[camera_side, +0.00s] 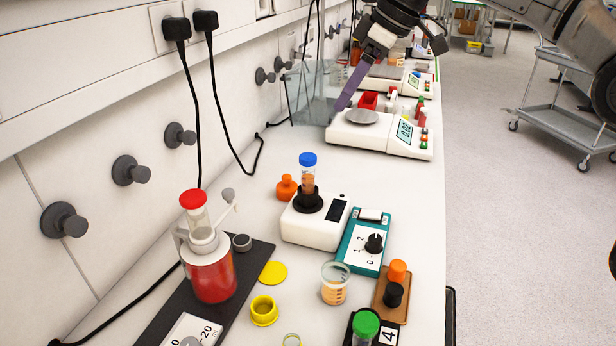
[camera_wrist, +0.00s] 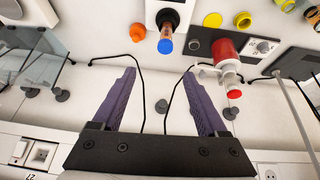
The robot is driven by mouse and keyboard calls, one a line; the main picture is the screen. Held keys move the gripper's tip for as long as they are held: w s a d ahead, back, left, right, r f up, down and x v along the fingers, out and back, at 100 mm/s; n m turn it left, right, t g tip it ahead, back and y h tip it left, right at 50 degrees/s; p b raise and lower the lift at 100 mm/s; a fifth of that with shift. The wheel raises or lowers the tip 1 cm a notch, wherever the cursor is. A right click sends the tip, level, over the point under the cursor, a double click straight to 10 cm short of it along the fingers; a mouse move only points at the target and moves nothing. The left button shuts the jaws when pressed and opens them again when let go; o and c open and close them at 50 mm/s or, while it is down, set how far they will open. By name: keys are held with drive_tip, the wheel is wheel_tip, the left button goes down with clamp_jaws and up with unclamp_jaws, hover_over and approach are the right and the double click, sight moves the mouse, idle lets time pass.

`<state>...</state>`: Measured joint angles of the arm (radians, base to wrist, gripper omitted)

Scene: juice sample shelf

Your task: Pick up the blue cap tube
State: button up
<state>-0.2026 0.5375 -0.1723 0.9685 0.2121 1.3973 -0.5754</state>
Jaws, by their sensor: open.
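The blue cap tube (camera_side: 308,178) stands upright in the black holder of a white mixer-like device (camera_side: 312,230). It holds orange liquid and its blue cap is on top. In the wrist view the blue cap tube (camera_wrist: 166,44) lies beyond my fingertips, between their lines and nearer the top edge. My gripper (camera_wrist: 158,72) is open and empty, with two purple fingers spread apart. In the side view my gripper (camera_side: 342,104) is up and behind the tube, near the scale, well apart from the tube. One finger hides the other there.
A red-capped dispenser bottle (camera_side: 212,260) stands left of the tube. An orange stopper (camera_side: 286,187) is close behind it. A teal dial box (camera_side: 364,242) is at its right. A scale (camera_side: 380,130) and clear screen (camera_side: 312,95) stand near my gripper. Black cables hang along the wall.

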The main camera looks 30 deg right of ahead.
drive_tip(key=g, duration=0.1)
approach(308, 170)
drive_tip(key=w+f, duration=0.1)
drive_tip(key=f, duration=0.2)
drive_tip(key=w+f, duration=0.1)
drive_tip(key=f, duration=0.1)
drive_tip(key=shift+w+a, duration=0.3)
drive_tip(key=shift+w, duration=0.1)
drive_tip(key=shift+x, duration=2.8)
drive_tip(key=shift+s, duration=0.2)
drive_tip(key=shift+c, duration=0.2)
clamp_jaws()
